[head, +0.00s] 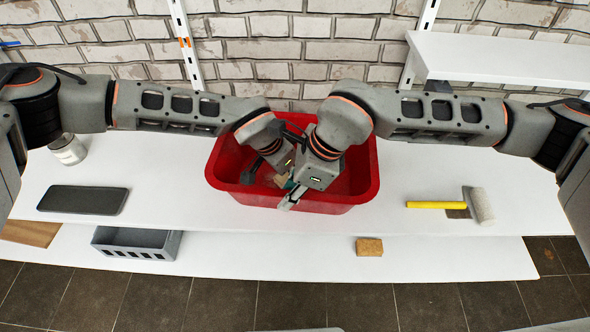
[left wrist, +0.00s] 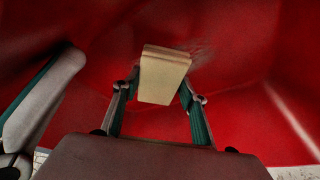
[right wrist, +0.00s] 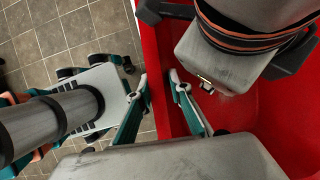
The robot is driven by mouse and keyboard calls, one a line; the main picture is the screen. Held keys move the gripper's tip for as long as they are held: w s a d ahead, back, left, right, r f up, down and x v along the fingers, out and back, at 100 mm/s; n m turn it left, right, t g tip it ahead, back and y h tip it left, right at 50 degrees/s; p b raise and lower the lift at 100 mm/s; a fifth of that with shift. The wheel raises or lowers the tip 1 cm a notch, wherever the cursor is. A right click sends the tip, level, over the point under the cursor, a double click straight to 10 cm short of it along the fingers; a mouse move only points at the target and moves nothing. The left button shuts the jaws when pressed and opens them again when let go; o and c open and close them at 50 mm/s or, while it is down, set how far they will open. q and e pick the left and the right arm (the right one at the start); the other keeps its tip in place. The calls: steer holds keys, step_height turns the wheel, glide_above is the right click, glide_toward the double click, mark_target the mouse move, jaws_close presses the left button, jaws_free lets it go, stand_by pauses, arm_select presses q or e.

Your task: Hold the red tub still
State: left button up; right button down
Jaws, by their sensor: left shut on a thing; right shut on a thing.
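The red tub (head: 348,200) stands upright on the white shelf at the middle of the head view. My right gripper (head: 290,200) is shut on the tub's near wall, and the right wrist view shows its fingers (right wrist: 158,88) on either side of that red wall. My left gripper (head: 268,172) reaches down inside the tub. In the left wrist view its fingers (left wrist: 158,100) are shut on a cream-coloured block (left wrist: 163,78), with the red inside of the tub behind. Much of the tub's inside is hidden by my arms in the head view.
Lower down are a grey bin (head: 135,243) and a tan sponge-like block (head: 369,247). A brick wall stands behind.

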arm_select(q)
steer(key=shift+w+a, duration=0.15)
steer(key=shift+a, duration=0.9)
steer(key=shift+w+a, duration=0.15)
steer(key=shift+a, duration=0.9)
steer(key=shift+w+f, duration=0.1)
steer(key=shift+w, duration=0.05)
steer(key=shift+s+d, duration=0.2)
steer(key=shift+d, duration=0.9)
steer(key=shift+s+d, duration=0.2)
steer(key=shift+d, duration=0.9)
steer(key=shift+s+d+r, duration=0.1)
steer(key=shift+s+d, duration=0.1)
steer(key=shift+d, duration=0.5)
steer(key=shift+s+d+r, duration=0.1)
steer(key=shift+s+d, duration=0.15)
steer(key=shift+d, duration=0.45)
steer(key=shift+s+d+r, duration=0.1)
steer(key=shift+s+d, duration=0.1)
steer(key=shift+d, duration=0.5)
steer(key=shift+a, duration=0.1)
steer(key=shift+w+a+r, duration=0.1)
steer(key=shift+w+a, duration=0.2)
steer(key=shift+a, duration=0.65)
steer(key=shift+w+a+r, duration=0.1)
steer(key=shift+w+a, duration=0.15)
steer(key=shift+a, duration=0.7)
